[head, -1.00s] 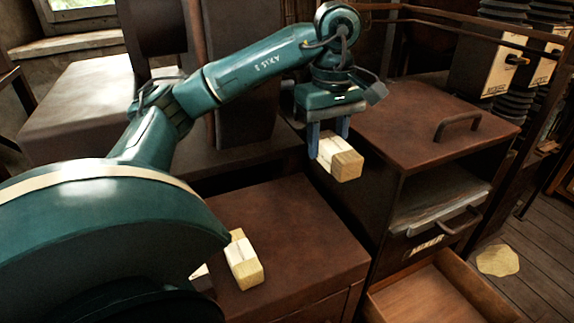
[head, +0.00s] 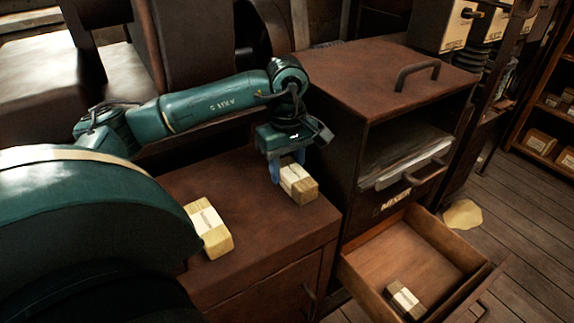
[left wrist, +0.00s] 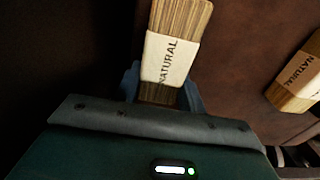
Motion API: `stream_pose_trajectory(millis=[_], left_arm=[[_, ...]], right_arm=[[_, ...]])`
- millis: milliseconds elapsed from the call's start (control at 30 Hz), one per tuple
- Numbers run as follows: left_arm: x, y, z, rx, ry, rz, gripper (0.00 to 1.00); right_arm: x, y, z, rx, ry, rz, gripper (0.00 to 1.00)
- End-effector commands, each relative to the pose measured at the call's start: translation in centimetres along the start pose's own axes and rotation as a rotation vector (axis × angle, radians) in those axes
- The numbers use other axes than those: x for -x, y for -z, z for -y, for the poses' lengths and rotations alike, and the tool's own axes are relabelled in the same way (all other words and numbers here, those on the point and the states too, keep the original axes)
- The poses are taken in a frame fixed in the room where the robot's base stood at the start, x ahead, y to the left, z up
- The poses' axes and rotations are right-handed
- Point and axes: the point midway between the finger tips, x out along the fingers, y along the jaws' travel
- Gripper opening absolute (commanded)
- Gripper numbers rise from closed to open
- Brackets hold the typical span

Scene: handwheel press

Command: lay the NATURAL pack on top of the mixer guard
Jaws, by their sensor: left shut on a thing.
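My left gripper (head: 287,172) is shut on a pale wooden pack (head: 299,184) with a white band. In the left wrist view the band of this held pack (left wrist: 171,57) reads NATURAL. The pack is close over the right part of the low brown cabinet top (head: 265,220); I cannot tell if it touches. A red-brown housing (head: 345,85) with a handle on top stands to the right of the gripper, its top higher than the pack. I take it for the mixer guard; its front label is hard to read. Its top is bare. My right gripper is not in view.
A second similar pack (head: 208,229) lies on the low cabinet top, left of the gripper. An open drawer (head: 425,245) juts out at the lower right, with another pack (head: 404,299) in it. Papers (head: 410,165) fill the housing's open shelf.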

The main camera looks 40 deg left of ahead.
Motion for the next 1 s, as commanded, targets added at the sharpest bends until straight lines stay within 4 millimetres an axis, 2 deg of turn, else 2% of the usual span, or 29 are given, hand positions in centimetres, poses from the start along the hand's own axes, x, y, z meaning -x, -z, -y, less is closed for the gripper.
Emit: stream_pose_trajectory(millis=[267,300,533,833,1000], left_arm=[[-0.4,0.0,0.0,0.001,-0.001,0.000,0.16],[-0.3,0.0,0.0,0.001,-0.001,0.000,0.41],[-0.2,0.0,0.0,0.001,0.000,0.000,0.60],[0.1,0.0,0.0,0.001,-0.001,0.000,0.61],[2.0,0.0,-0.1,0.001,-0.006,-0.001,0.61]], right_arm=[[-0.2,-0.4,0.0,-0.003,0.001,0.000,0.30],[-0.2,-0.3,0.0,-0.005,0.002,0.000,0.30],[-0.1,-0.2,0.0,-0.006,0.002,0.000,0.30],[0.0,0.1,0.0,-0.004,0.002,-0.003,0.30],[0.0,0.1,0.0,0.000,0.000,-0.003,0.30]])
